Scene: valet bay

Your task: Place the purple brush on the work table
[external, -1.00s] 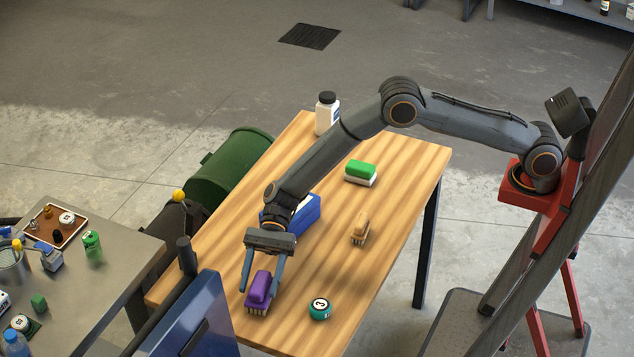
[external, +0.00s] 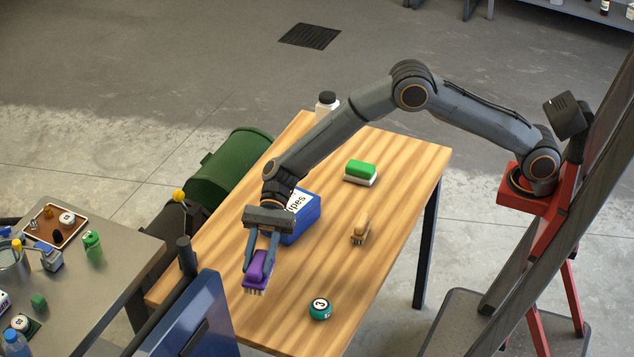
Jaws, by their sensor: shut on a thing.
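The purple brush (external: 259,266) has a purple body and pale bristles pointing down. My gripper (external: 261,257) is shut on it, with one finger on each side. The brush appears to hang a little above the near left part of the wooden work table (external: 300,270). Whether its bristles touch the wood is hard to tell from this angle.
A blue panel (external: 205,318) stands at the near left edge.

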